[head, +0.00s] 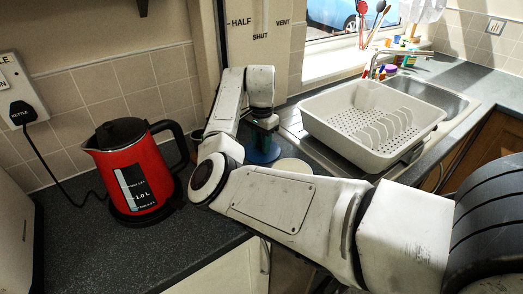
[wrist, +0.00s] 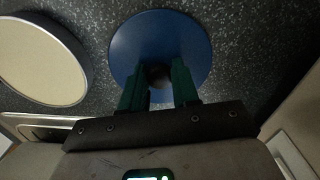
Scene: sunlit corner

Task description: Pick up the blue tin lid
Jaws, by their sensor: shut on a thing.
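The blue tin lid (wrist: 147,31) is a round, flat disc under my gripper in the wrist view. In the head view the lid (head: 262,155) shows at the back of the dark counter, left of the sink, partly hidden by my arm. My gripper (wrist: 159,78) has its green fingers closed around a small dark part at the lid's middle. In the head view my gripper (head: 264,137) points down onto the lid. I cannot tell whether the lid touches the counter or hangs just above it.
A cream round disc (wrist: 38,58) lies beside the lid; it also shows in the head view (head: 295,166). A red kettle (head: 134,170) stands to the left on the counter (head: 85,245). A white dish rack (head: 338,119) stands right of the lid, by the sink (head: 428,96).

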